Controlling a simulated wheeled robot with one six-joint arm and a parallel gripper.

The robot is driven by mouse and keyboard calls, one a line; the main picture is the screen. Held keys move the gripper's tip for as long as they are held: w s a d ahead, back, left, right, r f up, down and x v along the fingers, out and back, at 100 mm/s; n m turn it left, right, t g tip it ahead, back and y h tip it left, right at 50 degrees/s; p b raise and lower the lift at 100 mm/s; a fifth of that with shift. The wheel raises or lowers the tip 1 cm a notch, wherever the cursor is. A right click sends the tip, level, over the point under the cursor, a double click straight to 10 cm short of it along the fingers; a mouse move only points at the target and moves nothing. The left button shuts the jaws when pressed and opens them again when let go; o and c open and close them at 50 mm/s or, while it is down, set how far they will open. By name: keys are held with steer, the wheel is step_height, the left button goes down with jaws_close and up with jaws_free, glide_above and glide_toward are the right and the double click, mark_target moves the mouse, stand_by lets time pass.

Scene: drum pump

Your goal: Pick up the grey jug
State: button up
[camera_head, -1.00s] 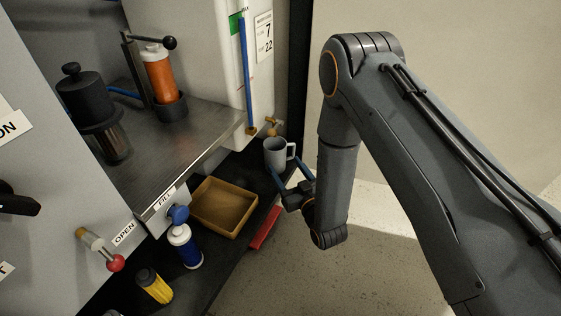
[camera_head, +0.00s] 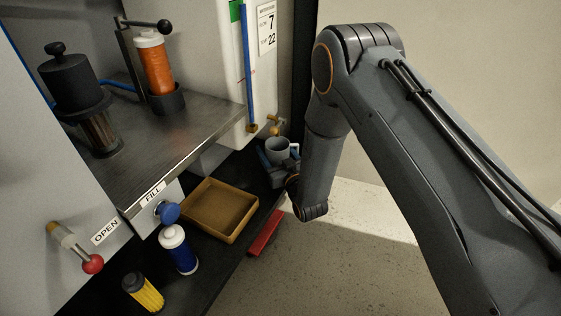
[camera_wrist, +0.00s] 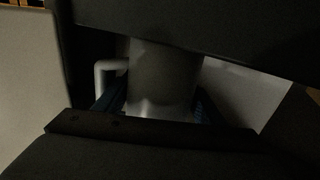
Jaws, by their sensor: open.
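The grey jug (camera_head: 279,149) stands upright on the black lower shelf below a brass tap, its handle on the right in the head view. In the dark wrist view the jug (camera_wrist: 165,80) fills the middle, with its handle at the left. My gripper (camera_head: 272,163) is open at the jug, with blue fingers on either side of it. In the wrist view the fingers show low to the left and right of the jug. I cannot tell whether they touch it. My gripper partly hides the jug's lower part in the head view.
A metal shelf (camera_head: 185,140) overhangs to the left. Open floor lies to the right.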

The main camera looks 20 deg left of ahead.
steer(key=shift+w+a, duration=0.25)
steer(key=shift+c, duration=0.2)
steer(key=c, duration=1.1)
steer(key=shift+r, duration=0.1)
steer(key=shift+c, duration=0.7)
